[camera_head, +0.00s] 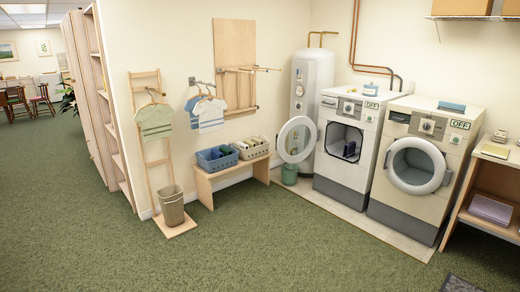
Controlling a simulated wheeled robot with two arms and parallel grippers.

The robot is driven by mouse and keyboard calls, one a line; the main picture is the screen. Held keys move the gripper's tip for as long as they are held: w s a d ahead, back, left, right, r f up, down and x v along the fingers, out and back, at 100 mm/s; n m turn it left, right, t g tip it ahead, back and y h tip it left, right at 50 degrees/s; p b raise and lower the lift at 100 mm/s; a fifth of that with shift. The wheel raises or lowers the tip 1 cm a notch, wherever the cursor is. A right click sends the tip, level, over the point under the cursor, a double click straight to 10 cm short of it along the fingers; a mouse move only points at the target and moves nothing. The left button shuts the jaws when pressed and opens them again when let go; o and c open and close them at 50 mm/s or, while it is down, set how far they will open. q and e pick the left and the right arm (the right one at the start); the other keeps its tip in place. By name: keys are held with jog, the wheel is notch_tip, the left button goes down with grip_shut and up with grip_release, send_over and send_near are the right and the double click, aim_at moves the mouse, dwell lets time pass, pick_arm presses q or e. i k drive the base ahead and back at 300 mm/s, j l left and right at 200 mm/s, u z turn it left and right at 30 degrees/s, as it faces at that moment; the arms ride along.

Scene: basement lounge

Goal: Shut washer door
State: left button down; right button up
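Two white front-loading machines stand side by side at the right. The left machine (338,178) has its round door (296,139) swung wide open to the left, apart from the body. Its dark opening is exposed, and a dark item (349,148) shows inside. The right machine (386,195) has a round door (415,166) with a pale ring and a handle on its right side; it appears shut. Green OFF signs show on both machines. I cannot tell from the picture which machine is the washer. Neither of my grippers is in view.
A bench (205,186) with baskets and a wastebasket (171,206) stand left. A shelf unit (462,205) stands right.

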aim_at(314, 134)
jog(key=i, duration=3.05)
jog(key=i+z, duration=0.1)
jog(key=i, duration=0.4)
jog(key=i+j+z, duration=0.1)
jog(key=i, duration=0.35)
jog(key=i+j+z, duration=0.1)
jog(key=i, duration=0.4)
jog(key=i+j+z, duration=0.1)
jog(key=i, duration=0.4)
jog(key=i+j, duration=0.25)
jog(key=i, duration=0.2)
jog(key=l+z, duration=0.05)
